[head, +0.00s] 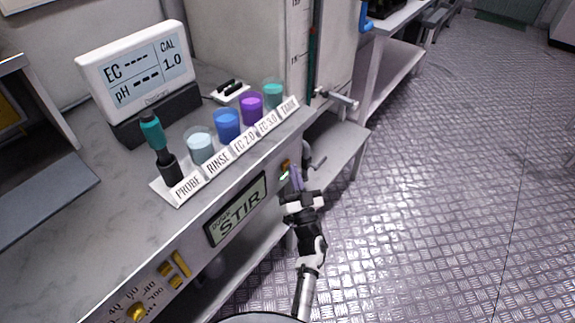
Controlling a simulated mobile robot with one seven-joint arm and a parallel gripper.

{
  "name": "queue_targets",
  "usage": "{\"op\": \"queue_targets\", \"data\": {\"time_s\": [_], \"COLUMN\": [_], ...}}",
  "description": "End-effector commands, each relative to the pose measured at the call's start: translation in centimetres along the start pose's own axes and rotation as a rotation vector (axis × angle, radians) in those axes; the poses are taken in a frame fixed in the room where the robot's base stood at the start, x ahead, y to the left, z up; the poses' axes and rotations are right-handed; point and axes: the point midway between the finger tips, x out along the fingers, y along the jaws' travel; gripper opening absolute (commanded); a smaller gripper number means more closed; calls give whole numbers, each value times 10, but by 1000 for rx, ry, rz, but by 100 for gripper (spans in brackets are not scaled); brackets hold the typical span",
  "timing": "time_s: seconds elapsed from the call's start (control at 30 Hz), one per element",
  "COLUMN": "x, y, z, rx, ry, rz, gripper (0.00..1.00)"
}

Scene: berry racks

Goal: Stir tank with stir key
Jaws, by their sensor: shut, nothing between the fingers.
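My gripper (293,180) is in the head view, right of the bench's front edge and right of the STIR sign. It is shut, with no object visible between its fingers. The dark STIR sign (238,210) is on the bench front; smaller lettering above the word is hard to read. A small orange piece (285,165) shows on the bench front just beyond the fingertips; I cannot tell whether it is the stir key or whether the fingers touch it. The large pale tank (245,45) stands behind the bench top, with a level scale and a tap (336,97).
A labelled rack (158,187) holds a teal probe (152,135) and several cups along the bench edge. An EC/pH meter (137,68) stands behind it. Yellow controls (180,263) are at lower left. The metal floor (440,200) at right is clear.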

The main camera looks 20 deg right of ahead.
Motion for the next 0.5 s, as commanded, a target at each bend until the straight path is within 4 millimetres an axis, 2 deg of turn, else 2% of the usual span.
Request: {"op": "queue_targets", "data": {"time_s": [0.5], "x": [-8], "y": [6], "z": [-6], "rx": [0], "ry": [-1], "rz": [1], "gripper": [0]}}
